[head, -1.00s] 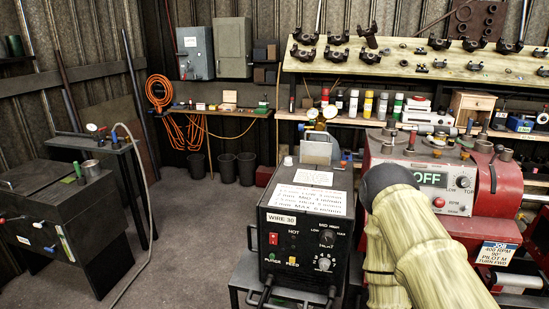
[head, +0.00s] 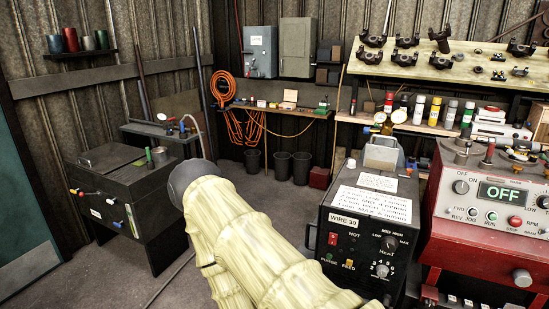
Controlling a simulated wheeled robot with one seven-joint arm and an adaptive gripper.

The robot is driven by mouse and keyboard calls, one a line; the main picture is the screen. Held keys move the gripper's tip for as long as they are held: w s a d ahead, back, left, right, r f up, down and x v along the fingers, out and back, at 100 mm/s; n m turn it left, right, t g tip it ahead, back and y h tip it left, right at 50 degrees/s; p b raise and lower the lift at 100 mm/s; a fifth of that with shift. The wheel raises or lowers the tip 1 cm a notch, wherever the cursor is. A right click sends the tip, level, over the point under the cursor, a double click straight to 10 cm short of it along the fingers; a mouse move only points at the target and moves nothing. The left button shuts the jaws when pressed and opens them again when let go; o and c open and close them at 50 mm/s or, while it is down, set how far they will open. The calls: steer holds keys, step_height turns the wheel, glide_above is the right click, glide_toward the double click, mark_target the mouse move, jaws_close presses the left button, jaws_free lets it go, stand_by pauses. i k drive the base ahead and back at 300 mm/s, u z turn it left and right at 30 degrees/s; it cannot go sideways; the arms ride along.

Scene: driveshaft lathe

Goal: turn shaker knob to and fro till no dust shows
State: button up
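My arm in its pale ribbed sleeve rises from the bottom middle of the head view and ends in a dark rounded part in front of the black cabinet's right side. No gripper fingers show. The black cabinet (head: 115,172) stands at the left, with red, yellow and blue handles on its front and a green-topped piece on its top. I cannot tell which part, if any, is the shaker knob. No dust can be made out at this distance. My arm may hide part of the floor and the hose by the cabinet.
A black welding unit (head: 366,245) marked WIRE 30 stands right of my arm. A red lathe (head: 480,225) reading OFF is at the far right. Several dark bins (head: 282,168) stand under the back bench. Grey floor (head: 185,285) is open at the lower left.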

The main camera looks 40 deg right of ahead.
mark_target(352, 162)
steer(key=u, duration=0.9)
steer(key=i, duration=1.7)
steer(key=z, duration=2.85)
